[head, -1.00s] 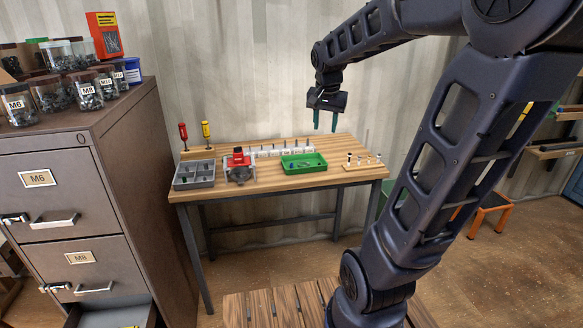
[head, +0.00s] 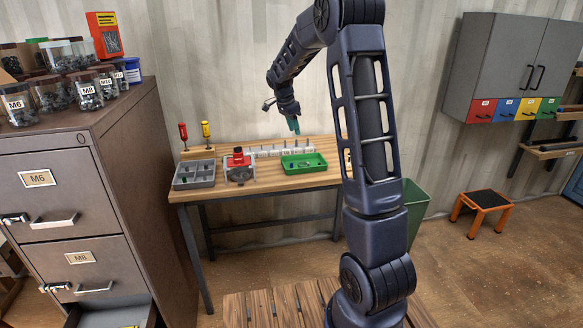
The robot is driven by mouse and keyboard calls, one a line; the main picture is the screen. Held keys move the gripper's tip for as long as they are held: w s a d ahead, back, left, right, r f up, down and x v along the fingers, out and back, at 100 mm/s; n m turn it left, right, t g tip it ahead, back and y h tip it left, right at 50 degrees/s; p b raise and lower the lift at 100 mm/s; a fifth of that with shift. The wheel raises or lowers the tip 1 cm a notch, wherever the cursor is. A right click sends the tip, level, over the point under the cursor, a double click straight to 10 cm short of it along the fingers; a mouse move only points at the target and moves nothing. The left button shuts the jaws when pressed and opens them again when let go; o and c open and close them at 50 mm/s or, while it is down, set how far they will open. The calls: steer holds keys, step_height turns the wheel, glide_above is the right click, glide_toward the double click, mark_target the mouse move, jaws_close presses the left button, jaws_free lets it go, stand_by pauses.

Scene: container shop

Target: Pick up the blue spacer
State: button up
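A green tray (head: 322,163) stands on the wooden workbench (head: 240,185) with a few small dark or bluish parts in it. They are too small to tell whether one is the blue spacer, and I cannot make it out for certain elsewhere. My gripper (head: 293,126) points down above the back of the bench, above the green tray in the picture and apart from it. Its teal fingers overlap in this view, so the gap between them is hidden. I see nothing held in it.
A grey compartment tray (head: 194,174) and a red-topped device (head: 239,166) stand left of the green tray. A row of white labelled holders (head: 268,150) runs behind. Two screwdrivers stand at the back left. My arm covers most of the bench's right end.

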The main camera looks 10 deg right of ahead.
mark_target(293, 166)
steer(key=w+a+f+m+h, duration=0.1)
steer(key=w+a+f+m, duration=0.25)
steer(key=w+f, duration=0.7)
steer(key=shift+m+g, duration=0.25)
steer(key=shift+g, duration=0.15)
steer(key=x, duration=1.1)
steer(key=shift+s+d+f, duration=0.1)
steer(key=shift+s+f, duration=0.05)
steer(key=shift+s, duration=0.15)
jaws_close()
